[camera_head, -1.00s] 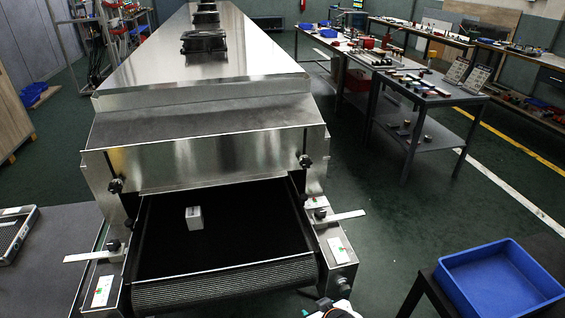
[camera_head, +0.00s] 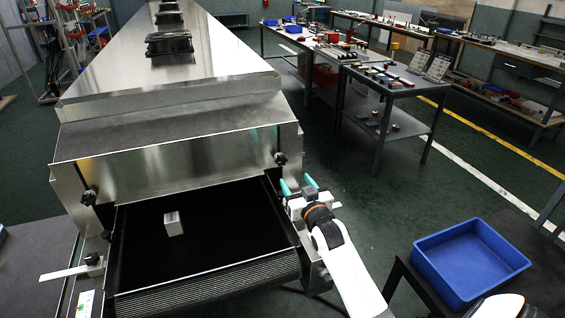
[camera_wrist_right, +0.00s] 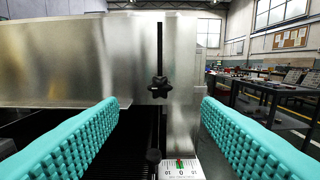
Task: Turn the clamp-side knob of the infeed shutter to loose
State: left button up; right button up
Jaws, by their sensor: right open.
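The infeed shutter (camera_head: 190,160) is a bare steel plate across the dryer mouth. A black star knob (camera_head: 280,158) sits at its right end and another black knob (camera_head: 89,197) at its left end. No label shows which is the clamp side. My right gripper (camera_head: 298,184) is open and empty, just below and right of the right knob in the head view. In the right wrist view that knob (camera_wrist_right: 159,87) is ahead between the two teal fingers, apart from them, under a vertical slot. My left gripper is not in view.
A light block (camera_head: 173,224) lies on the black belt (camera_head: 210,250). A blue bin (camera_head: 470,262) stands on a dark table at right. Open floor lies behind my right arm.

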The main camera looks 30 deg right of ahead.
aim_at(282, 160)
jog(key=x, duration=1.1)
jog(key=shift+w, duration=0.2)
jog(key=c, duration=1)
jog(key=shift+n+p, duration=0.3)
